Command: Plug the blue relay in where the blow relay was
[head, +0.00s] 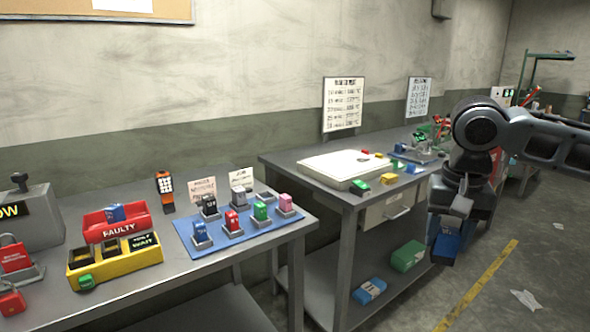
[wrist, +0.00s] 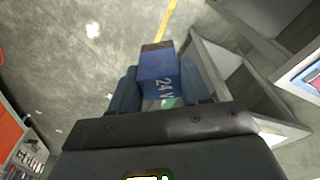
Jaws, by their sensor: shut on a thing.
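My gripper (head: 447,226) hangs at the right, beside the right bench, shut on a blue relay (head: 446,247). In the wrist view the blue relay (wrist: 163,72) sits between the fingers, with "24 V" lettering and a dark brownish end. On the left bench a yellow socket box (head: 150,256) has dark openings and a green piece at its front. A red tray marked FAULTY (head: 118,231) stands behind it with a blue relay (head: 113,212) in it. My gripper is far from the box. The sockets' insides are too small to make out.
A blue mat (head: 240,239) holds several coloured relays in grey holders. The right bench has a white panel (head: 332,167) and small coloured blocks. Red padlocks and a grey unit (head: 28,220) stand at far left. A gap separates the benches.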

